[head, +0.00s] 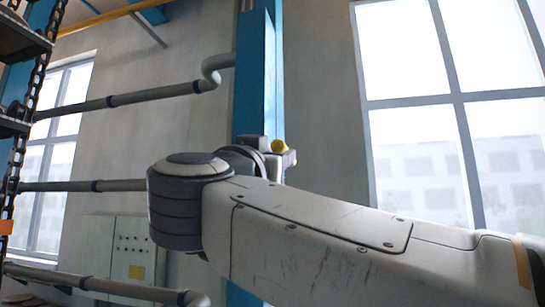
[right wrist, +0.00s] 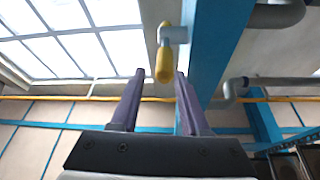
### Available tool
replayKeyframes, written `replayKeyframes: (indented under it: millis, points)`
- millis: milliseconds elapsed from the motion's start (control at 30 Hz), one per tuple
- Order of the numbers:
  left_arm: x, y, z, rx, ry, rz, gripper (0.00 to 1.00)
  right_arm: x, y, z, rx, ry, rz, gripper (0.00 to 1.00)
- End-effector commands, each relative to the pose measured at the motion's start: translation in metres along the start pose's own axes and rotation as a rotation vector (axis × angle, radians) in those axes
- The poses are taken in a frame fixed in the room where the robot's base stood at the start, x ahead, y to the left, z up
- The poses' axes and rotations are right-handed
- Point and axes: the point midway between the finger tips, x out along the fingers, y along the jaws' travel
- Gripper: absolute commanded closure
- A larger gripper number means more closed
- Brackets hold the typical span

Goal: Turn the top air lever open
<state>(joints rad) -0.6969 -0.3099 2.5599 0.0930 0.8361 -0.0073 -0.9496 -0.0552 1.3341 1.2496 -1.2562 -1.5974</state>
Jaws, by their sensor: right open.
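The air lever has a yellow handle (right wrist: 164,62) on a grey valve fitting (right wrist: 175,35), beside the blue column. In the right wrist view, the near end of the handle shows between the tips of my right gripper (right wrist: 159,73), closer to the right-hand finger. The gripper is open, and I cannot tell whether a finger touches the handle. In the head view only a small yellow part (head: 279,146) of the lever shows beyond my right wrist. My right arm hides most of the gripper and the fitting there. My left gripper is not in view.
The blue column (head: 255,75) rises behind the lever. Grey pipes (head: 130,97) run along the wall to its left. A grey cabinet (head: 128,262) is at lower left, and a dark rack with chains (head: 35,85) is at the left edge. Windows (head: 455,100) fill the right.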

Motion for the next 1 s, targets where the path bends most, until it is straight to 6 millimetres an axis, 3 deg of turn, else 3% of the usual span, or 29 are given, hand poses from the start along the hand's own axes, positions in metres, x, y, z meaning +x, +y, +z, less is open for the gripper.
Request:
replayKeyframes:
  millis: [500,700,967,1000]
  points:
    - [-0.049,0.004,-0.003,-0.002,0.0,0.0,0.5,0.084,-0.011,-0.002,0.003,-0.001,-0.013,0.54]
    - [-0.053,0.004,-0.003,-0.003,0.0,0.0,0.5,0.096,-0.009,0.0,0.004,0.0,-0.013,0.54]
    - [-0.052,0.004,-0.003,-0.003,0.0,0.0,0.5,0.097,-0.008,0.001,0.004,0.0,-0.013,0.54]
    - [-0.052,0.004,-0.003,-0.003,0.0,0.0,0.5,0.097,-0.008,0.001,0.004,0.0,-0.013,0.7]
